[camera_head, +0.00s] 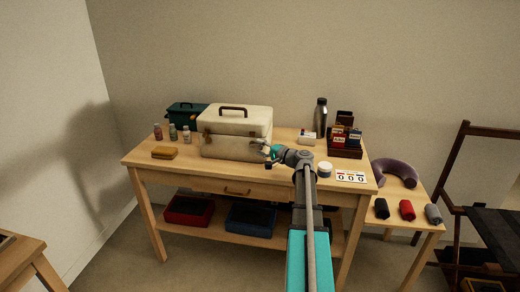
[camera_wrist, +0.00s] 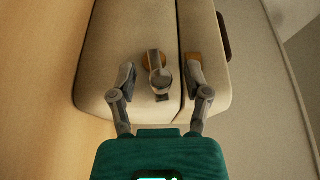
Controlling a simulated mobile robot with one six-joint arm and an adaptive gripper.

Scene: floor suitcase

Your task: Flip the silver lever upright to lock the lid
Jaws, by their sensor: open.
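The cream case (camera_head: 228,147) stands on the wooden table, its lid (camera_head: 238,119) lying down on the body with a thin dark seam between them. In the wrist view the case body (camera_wrist: 100,75) is at left and the lid (camera_wrist: 196,25) at right. The silver lever (camera_wrist: 160,82) sits on a brown mount (camera_wrist: 150,58) on the body, beside the seam. My gripper (camera_wrist: 160,74) is open, one finger on each side of the lever, with visible gaps. A brown plate (camera_wrist: 191,60) on the lid is partly hidden by the right finger. In the head view my gripper (camera_head: 269,155) is at the case's right front.
Small bottles (camera_head: 173,132) and a mustard-coloured pouch (camera_head: 165,153) are left of the case. A teal box (camera_head: 185,113) is behind it. A white jar (camera_head: 325,169), number cards (camera_head: 350,176) and a dark flask (camera_head: 320,116) stand to the right.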

